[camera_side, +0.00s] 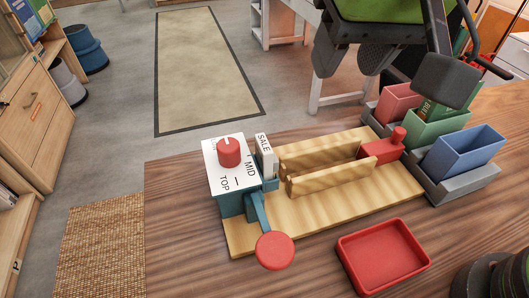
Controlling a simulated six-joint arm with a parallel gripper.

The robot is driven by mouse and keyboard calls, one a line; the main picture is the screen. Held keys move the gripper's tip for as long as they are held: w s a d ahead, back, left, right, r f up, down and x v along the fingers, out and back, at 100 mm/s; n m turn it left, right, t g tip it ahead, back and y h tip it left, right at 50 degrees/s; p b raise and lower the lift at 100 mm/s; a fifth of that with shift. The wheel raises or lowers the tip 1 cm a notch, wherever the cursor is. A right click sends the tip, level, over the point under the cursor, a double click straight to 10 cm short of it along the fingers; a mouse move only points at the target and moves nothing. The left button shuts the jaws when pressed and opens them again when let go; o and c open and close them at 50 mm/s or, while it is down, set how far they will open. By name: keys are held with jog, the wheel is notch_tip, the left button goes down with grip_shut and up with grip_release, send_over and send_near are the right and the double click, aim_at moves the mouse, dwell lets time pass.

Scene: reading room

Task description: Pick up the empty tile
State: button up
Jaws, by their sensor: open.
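I cannot make out a blank tile. A white tile marked SALE (264,154) stands upright behind the dial box (224,201), at the left end of the wooden board (318,213). The box has a white top with a red knob and the words MID and TOP. Two wooden rails (318,147) run along the board, with a gap between them whose floor is partly hidden. A red block with a knob (382,151) sits at their right end. I see no gripper that I can identify.
A red tray (383,256) lies empty in front of the board. Red, green and blue bins (463,151) stand at the right, and a green item is in the green one. Dark chair-like parts (445,80) overlap the bins' upper edge. A red disc (275,251) sticks out from the box.

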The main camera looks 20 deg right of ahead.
send_near(264, 143)
jog(key=shift+n+h, duration=0.3)
jog(key=shift+n, duration=0.1)
jog(key=x, duration=0.8)
jog(key=shift+w+a+f, duration=0.1)
jog(key=shift+a+f, duration=0.15)
jog(key=shift+f, duration=0.05)
grip_shut()
